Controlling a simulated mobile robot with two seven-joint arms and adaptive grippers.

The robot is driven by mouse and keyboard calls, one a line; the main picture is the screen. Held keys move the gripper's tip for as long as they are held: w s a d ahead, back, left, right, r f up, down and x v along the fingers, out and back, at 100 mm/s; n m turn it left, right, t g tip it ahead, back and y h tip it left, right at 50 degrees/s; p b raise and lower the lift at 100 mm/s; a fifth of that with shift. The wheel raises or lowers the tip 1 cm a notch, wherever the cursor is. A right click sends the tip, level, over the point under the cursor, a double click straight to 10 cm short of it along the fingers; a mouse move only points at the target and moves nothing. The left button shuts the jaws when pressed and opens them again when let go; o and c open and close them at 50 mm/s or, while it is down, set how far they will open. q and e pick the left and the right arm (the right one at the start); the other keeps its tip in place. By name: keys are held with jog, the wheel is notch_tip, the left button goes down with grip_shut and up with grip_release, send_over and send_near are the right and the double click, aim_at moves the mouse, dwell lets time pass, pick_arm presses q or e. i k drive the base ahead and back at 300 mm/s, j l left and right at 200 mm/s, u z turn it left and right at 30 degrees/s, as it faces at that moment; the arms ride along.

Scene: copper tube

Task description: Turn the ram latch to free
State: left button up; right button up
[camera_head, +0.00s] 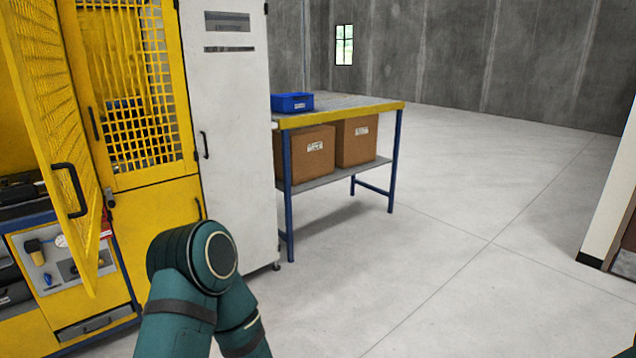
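A yellow machine (158,215) with mesh doors stands at the left. Its left mesh door (55,120) hangs open towards me, with a black handle. Below and partly behind that door is a pale control panel (38,272) with a small round gauge (62,241), a yellow and black fitting (33,246) and a small blue part (48,281). I cannot tell which part, if any, is the ram latch. A teal link of my own arm rises at the bottom middle. Neither gripper is in view.
A tall white cabinet (235,130) stands right of the machine. Beside it, a workbench (345,112) holds a blue bin (292,102), with cardboard boxes (308,152) on its lower shelf. The grey floor (460,210) to the right is clear.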

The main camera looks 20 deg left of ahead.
aim_at(25, 178)
jog(key=k+j, duration=0.1)
jog(key=j, duration=5.8)
jog(key=i+j+z, duration=0.05)
jog(key=i, duration=0.1)
